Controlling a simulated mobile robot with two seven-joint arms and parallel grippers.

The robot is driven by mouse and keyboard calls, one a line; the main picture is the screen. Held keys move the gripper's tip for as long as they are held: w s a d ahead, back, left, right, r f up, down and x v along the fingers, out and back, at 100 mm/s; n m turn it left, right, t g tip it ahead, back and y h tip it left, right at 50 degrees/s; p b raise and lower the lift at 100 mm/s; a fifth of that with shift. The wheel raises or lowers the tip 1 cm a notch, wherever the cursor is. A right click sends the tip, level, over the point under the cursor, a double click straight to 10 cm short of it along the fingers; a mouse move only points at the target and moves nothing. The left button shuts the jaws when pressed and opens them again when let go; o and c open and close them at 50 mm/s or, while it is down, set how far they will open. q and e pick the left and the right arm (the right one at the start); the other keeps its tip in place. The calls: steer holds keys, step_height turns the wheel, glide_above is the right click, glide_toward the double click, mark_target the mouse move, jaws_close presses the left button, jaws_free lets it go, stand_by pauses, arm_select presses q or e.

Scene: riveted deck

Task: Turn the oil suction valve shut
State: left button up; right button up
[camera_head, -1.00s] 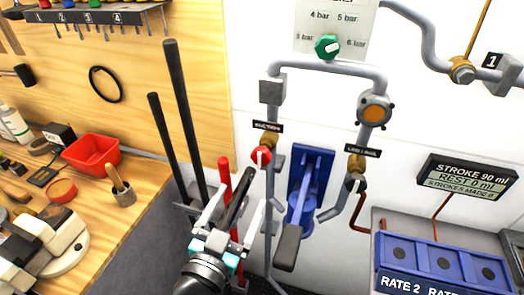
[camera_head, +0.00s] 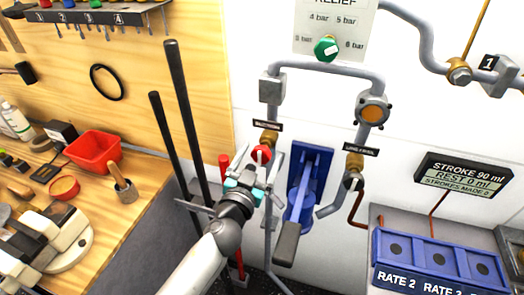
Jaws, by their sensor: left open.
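The oil suction valve (camera_head: 261,154) is a small red knob with a white mark, on a brass fitting of the grey pipe, under a black label (camera_head: 267,126) that seems to read SUCTION. My left gripper (camera_head: 258,162) is open, with one finger to the left of the knob and the other to its right. The knob shows between the fingertips. I cannot tell whether the fingers touch it. My right gripper is not in view.
A blue hand pump (camera_head: 306,190) with a dark-ended lever (camera_head: 287,243) stands just right of my gripper. Long black bars (camera_head: 184,125) and a red bar (camera_head: 224,170) stand to its left. A second labelled valve (camera_head: 353,178) sits further right. A green relief knob (camera_head: 326,48) is above.

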arm_select(q)
steer(key=shift+w+d, duration=0.25)
steer(key=shift+w, duration=0.45)
steer(key=c, duration=1.4)
